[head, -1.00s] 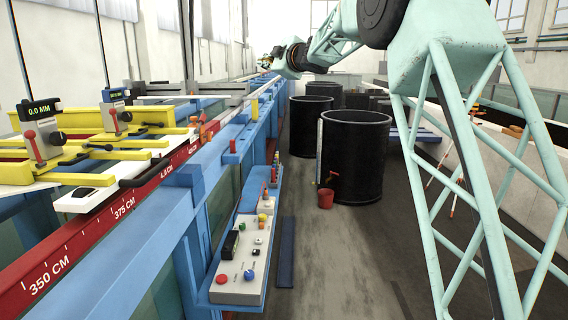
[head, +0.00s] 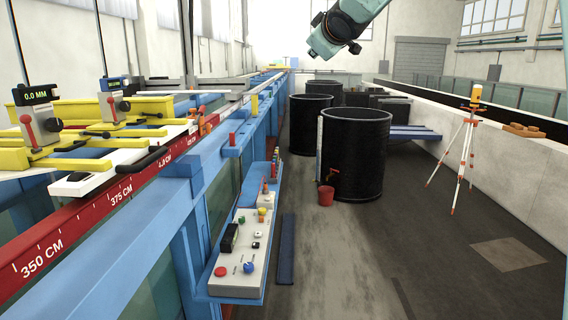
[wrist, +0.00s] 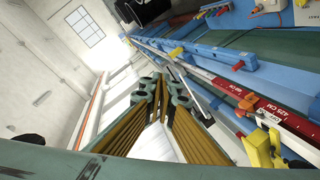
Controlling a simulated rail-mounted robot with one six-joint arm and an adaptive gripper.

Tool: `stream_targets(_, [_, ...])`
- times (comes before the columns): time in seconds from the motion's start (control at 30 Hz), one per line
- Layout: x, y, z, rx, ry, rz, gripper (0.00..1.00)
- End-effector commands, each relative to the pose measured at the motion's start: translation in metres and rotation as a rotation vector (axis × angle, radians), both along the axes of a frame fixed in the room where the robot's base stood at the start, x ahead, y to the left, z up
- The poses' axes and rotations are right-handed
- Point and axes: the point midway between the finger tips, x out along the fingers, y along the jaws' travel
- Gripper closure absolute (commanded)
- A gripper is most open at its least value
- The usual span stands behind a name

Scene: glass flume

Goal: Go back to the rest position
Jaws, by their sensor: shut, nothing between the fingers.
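My gripper (wrist: 163,90) shows in the wrist view with its brown-padded fingers together and nothing between them. It points along the length of the flume, clear of the rail and the yellow carriage parts. In the head view only part of my arm shows at the top middle, high above the floor and the black tanks. The gripper's fingers cannot be made out there.
The blue flume frame (head: 206,165) with a red scale rail (head: 85,222) runs along the left. A control panel (head: 238,265) is fixed to its side.

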Motion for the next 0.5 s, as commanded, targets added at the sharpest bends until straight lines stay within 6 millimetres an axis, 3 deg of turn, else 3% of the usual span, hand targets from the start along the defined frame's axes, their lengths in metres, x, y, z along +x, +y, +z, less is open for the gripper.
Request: stream_targets(0.5, [-0.126,-0.074,-0.055,0.118,0.169,-0.201,1.0])
